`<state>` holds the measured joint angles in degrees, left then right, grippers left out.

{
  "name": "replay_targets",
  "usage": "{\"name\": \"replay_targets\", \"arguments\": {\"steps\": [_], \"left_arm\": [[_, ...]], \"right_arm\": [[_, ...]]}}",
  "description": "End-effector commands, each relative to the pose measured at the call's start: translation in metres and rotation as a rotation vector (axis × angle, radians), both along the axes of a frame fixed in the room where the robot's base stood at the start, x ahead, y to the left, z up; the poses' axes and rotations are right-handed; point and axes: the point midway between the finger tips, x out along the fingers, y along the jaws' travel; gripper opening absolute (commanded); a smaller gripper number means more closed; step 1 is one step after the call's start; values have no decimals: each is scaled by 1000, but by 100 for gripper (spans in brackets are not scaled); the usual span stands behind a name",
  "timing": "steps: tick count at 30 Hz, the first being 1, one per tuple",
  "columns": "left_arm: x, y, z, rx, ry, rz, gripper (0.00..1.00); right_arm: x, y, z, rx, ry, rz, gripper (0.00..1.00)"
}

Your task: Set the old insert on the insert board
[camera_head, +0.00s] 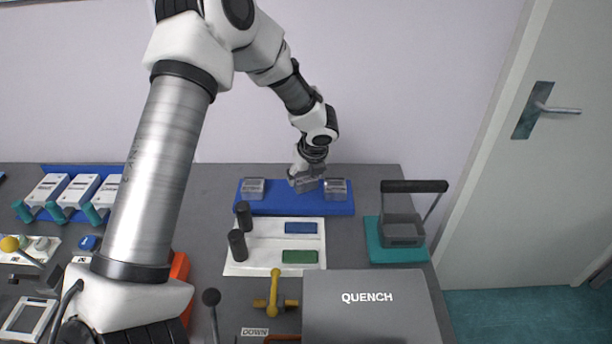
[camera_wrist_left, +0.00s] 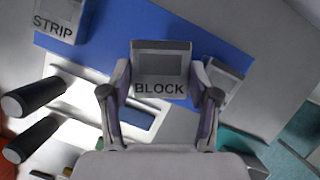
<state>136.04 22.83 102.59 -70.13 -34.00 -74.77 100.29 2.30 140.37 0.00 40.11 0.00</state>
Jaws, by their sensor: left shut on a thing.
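My left gripper (camera_head: 304,176) is shut on a grey insert marked BLOCK (camera_wrist_left: 160,70), with a finger on each of its sides in the left wrist view (camera_wrist_left: 160,98). This insert also shows in the head view (camera_head: 307,186). It is over the middle of the blue insert board (camera_head: 290,208), between two other inserts. I cannot tell whether it touches the board. The left insert (camera_head: 253,187) is marked STRIP in the wrist view (camera_wrist_left: 60,18). The right insert (camera_head: 336,187) is partly hidden behind a finger in the wrist view. My right gripper is not in view.
In front of the board is a white panel (camera_head: 262,233) with two black posts and blue and green blocks. A blue rack (camera_head: 62,170) is at left.

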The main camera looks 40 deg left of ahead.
Motion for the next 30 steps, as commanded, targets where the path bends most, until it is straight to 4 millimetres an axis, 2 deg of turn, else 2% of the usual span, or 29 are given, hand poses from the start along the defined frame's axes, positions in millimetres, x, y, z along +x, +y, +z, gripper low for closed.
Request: {"name": "replay_targets", "arguments": {"steps": [2,6,8,19,20,30], "left_arm": [[11,4,1,1,-2,1,12],[9,3,-28,0,3,-1,12],[10,3,-35,1,1,-1,12],[10,3,-42,0,-1,0,12],[10,3,-41,0,-1,0,71],[9,3,-37,-1,-1,1,71]], "right_arm": [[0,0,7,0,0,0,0],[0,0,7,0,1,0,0],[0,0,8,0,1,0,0],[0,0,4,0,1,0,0],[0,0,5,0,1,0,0],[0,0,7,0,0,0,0]]}}
